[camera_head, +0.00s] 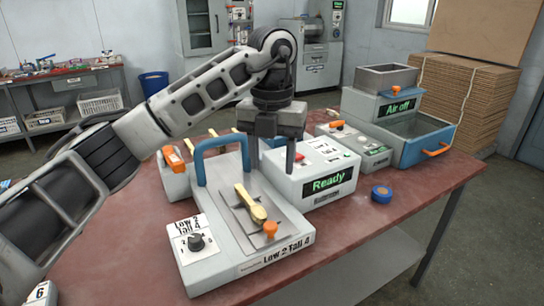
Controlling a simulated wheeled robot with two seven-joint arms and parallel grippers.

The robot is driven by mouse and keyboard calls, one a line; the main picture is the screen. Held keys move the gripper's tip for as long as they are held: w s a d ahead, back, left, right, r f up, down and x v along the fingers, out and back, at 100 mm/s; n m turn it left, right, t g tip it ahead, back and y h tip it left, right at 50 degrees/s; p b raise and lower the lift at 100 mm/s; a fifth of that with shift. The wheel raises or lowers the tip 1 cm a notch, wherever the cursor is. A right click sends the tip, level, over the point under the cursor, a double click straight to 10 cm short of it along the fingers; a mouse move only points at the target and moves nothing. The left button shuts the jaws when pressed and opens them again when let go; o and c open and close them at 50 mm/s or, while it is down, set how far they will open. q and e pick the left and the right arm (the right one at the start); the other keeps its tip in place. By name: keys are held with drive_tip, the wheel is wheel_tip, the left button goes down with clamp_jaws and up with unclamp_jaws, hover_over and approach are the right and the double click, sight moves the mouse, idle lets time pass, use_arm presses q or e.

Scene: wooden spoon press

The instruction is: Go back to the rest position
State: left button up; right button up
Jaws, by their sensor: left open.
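My left arm reaches in from the left, and its gripper (272,150) hangs over the table behind the press. The fingers point down and stand apart, with nothing seen between them. The press (200,250) is a light grey base with a blue handle (203,160) and a metal plate. A wooden spoon (250,203) lies on the plate, next to an orange knob (270,229). The gripper is behind and above the spoon, apart from it. My right gripper is not in view.
A white box reading "Ready" (308,190) stands right of the gripper. A blue-fronted bin unit reading "Air off" (398,108) is at the back right. A blue roll (381,191) lies on the red table (395,222), whose right front is clear. An orange-topped device (174,176) stands left of the handle.

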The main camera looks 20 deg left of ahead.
use_arm(q)
drive_tip(key=s+d+f+m+g+h, duration=0.25)
drive_tip(key=s+d+f+h, duration=0.2)
drive_tip(key=d+f, duration=0.4)
drive_tip(key=s+d+r+n+t+h, duration=0.1)
drive_tip(key=s+d+r+n+h, duration=0.15)
drive_tip(key=d+h, duration=0.5)
drive_tip(key=s+d+r+n+t+h, duration=0.1)
drive_tip(key=s+d+n+h, duration=0.1)
drive_tip(key=s+d+h, duration=0.35)
drive_tip(key=w+a+f+n+t+y, duration=0.2)
drive_tip(key=a+f+n+t+y, duration=0.25)
drive_tip(key=n+t, duration=0.6)
drive_tip(key=w+a+f+n+t+y, duration=0.25)
drive_tip(key=a+f+n+t, duration=0.4)
drive_tip(key=n, duration=0.65)
drive_tip(key=s+a+f+n+g+y, duration=0.3)
drive_tip(key=s+f, duration=0.4)
drive_tip(key=f, duration=0.1)
drive_tip(key=s+a+f+n+g+y, duration=0.3)
drive_tip(key=s+a+f+n+y, duration=0.1)
drive_tip(key=s+f, duration=0.3)
drive_tip(key=shift+a+f, duration=0.25)
drive_tip(key=shift+f, duration=0.5)
drive_tip(key=shift+s+y, duration=0.1)
drive_tip(key=shift+y, duration=0.15)
